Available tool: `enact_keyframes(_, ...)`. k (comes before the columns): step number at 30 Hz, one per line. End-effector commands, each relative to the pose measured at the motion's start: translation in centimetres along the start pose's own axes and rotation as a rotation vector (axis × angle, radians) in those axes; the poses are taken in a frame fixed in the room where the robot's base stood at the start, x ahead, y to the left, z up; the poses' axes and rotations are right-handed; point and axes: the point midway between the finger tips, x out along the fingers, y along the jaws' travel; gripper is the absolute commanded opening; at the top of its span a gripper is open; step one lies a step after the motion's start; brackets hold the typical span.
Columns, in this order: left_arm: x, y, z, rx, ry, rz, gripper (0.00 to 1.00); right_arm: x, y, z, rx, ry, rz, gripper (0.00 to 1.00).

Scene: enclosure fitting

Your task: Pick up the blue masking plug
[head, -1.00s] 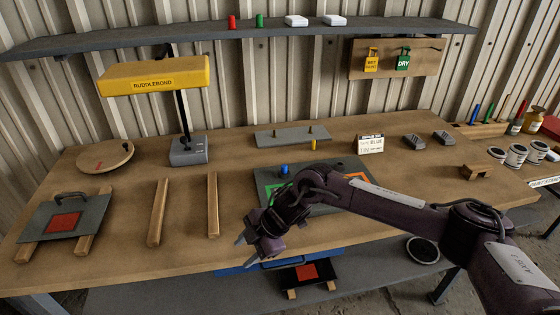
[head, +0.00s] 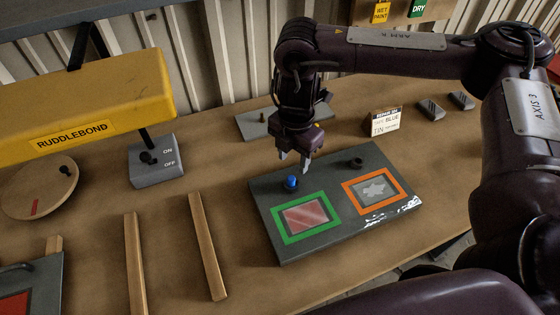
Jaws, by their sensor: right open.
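The blue masking plug (head: 291,182) stands upright at the back left of a dark grey panel (head: 285,243) on the bench. The panel has a green-framed red window (head: 306,216) and an orange-framed window (head: 375,190) with a pale grey patch. My right gripper (head: 293,157) points down just behind and above the plug, with its fingers parted and nothing between them. It looks apart from the plug, though the exact height gap is hard to judge. My left gripper does not show.
A yellow RUDDLEBOND lamp (head: 85,110) on a grey switch base (head: 156,163) stands left. Two wooden rails (head: 207,245) lie left of the panel. A black stub (head: 357,162) rises from the panel's back right. A small sign (head: 385,120) stands behind it.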

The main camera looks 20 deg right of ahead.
Motion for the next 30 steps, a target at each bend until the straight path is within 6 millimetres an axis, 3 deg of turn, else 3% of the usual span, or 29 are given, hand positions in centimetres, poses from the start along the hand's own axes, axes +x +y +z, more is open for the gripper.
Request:
enact_keyframes(3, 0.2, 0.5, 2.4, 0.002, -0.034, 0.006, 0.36, 0.8, -0.3, 0.2, 0.002, -0.005, -0.008, 0.45)
enact_keyframes(7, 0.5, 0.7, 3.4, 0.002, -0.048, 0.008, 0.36, 2.2, -0.3, 0.1, 0.003, -0.004, -0.008, 0.45)
enact_keyframes(21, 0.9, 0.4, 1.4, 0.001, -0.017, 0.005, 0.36, 7.3, 0.3, 0.1, 0.002, -0.005, -0.007, 0.45)
enact_keyframes(30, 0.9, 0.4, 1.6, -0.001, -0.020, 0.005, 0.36, 7.7, 0.3, 0.0, 0.002, -0.005, -0.004, 0.44)
